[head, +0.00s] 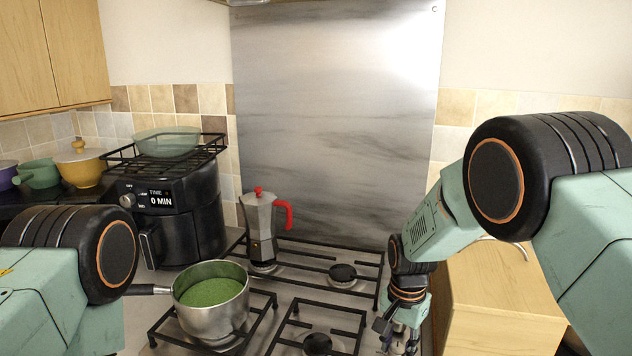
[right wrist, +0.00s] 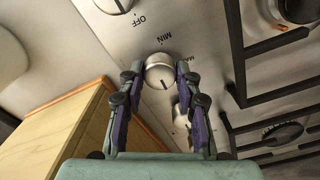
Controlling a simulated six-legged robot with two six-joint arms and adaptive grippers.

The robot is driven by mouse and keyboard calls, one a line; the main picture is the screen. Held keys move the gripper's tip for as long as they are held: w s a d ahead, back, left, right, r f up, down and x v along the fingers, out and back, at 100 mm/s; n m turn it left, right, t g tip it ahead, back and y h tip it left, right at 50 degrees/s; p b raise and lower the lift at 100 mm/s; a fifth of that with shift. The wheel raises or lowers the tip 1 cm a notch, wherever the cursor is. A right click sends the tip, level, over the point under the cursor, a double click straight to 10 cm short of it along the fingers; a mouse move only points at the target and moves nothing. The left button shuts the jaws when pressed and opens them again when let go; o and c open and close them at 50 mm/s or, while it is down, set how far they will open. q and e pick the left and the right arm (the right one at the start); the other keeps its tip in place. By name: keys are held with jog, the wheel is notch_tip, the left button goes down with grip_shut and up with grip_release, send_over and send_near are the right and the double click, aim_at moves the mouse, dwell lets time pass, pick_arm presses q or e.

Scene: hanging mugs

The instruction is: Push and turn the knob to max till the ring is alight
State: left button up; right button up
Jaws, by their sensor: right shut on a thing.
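A round silver knob (right wrist: 160,74) with a dark line on its face sits on the steel control panel in the right wrist view. MIN and part of a MAX label are printed near it. My right gripper (right wrist: 158,76) is shut on this knob, one finger on each side. In the head view the right gripper (head: 401,338) is low at the hob's right edge, and the knob there is hidden or too small to tell. The burners, such as the back right one (head: 343,273), look dark. My left gripper is out of view; only my left arm shows.
More knobs (right wrist: 183,113) sit close to the gripped one. A pot of green food (head: 211,302) and a moka pot (head: 262,227) stand on the hob. An air fryer (head: 172,205) is at left. A wooden cabinet (head: 500,290) stands right of the gripper.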

grip_shut()
jog(key=shift+f, duration=0.25)
jog(key=shift+s+r+n+p, duration=0.1)
jog(key=shift+n+p, duration=0.45)
jog(key=shift+n, duration=0.65)
jog(key=n+p, duration=0.1)
jog(key=n, duration=0.3)
jog(key=shift+p, duration=0.35)
jog(key=n+p, duration=0.2)
jog(key=n, duration=0.5)
jog(key=shift+f, duration=0.2)
jog(key=shift+s, duration=0.1)
dwell(0.7)
